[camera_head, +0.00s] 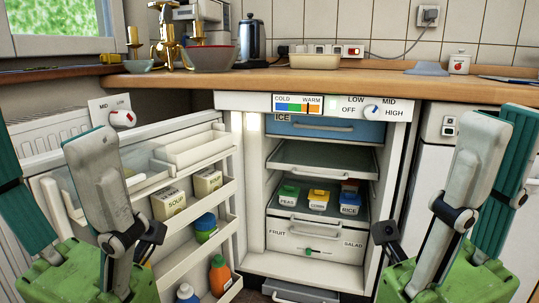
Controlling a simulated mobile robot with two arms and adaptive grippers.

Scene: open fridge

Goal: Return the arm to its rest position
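My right arm (455,185) is folded at the right side of the head view, with its green part (450,280) at the bottom. The dark end of my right gripper (387,238) shows in front of the fridge's right edge, apart from it. My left arm (100,180) is folded at the left side in much the same way. The dark end of my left gripper (151,233) shows in front of the open fridge door (228,235). Neither gripper's fingers show clearly, so I cannot tell open from shut. I see no object held.
The open fridge (255,215) holds peas (289,195), a yellow box (319,198) and rice (350,202) above a fruit and salad drawer (315,243). Door racks hold soup (168,203), another carton (207,182) and bottles (220,275). A wooden counter (330,82) runs above.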

